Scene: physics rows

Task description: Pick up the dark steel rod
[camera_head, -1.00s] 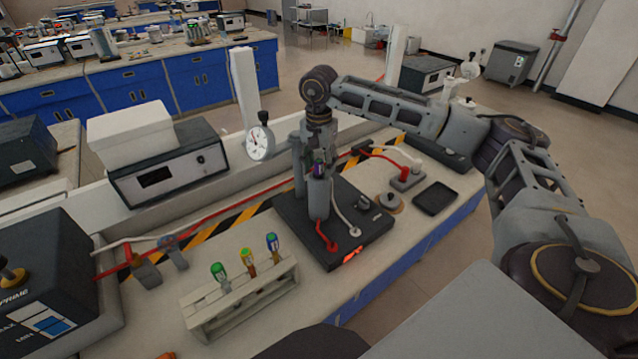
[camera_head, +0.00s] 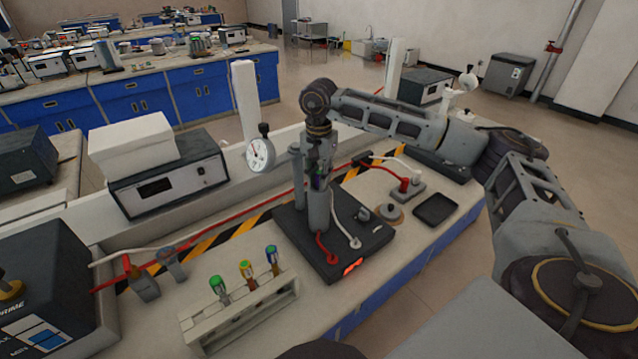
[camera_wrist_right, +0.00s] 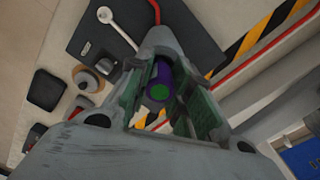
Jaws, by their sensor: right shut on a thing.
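My right gripper (camera_head: 319,182) points down over the black base unit (camera_head: 372,239) on the bench. It is shut on a dark, purplish cylinder, which I take to be the dark steel rod (camera_wrist_right: 160,80). In the right wrist view the rod lies between the green-lined fingers, with a greenish end towards the camera. In the head view the fingers mostly hide it. A grey upright cylinder (camera_head: 318,212) stands on the base unit just below the fingers. I cannot tell whether the rod is still inside it. My left gripper is not in view.
A white rack (camera_head: 240,314) with several coloured-cap vials stands in front. A dial gauge (camera_head: 260,154) is behind on the left. Red and white cables cross the bench. A black tray (camera_head: 436,209) and a round metal piece (camera_head: 388,213) lie to the right.

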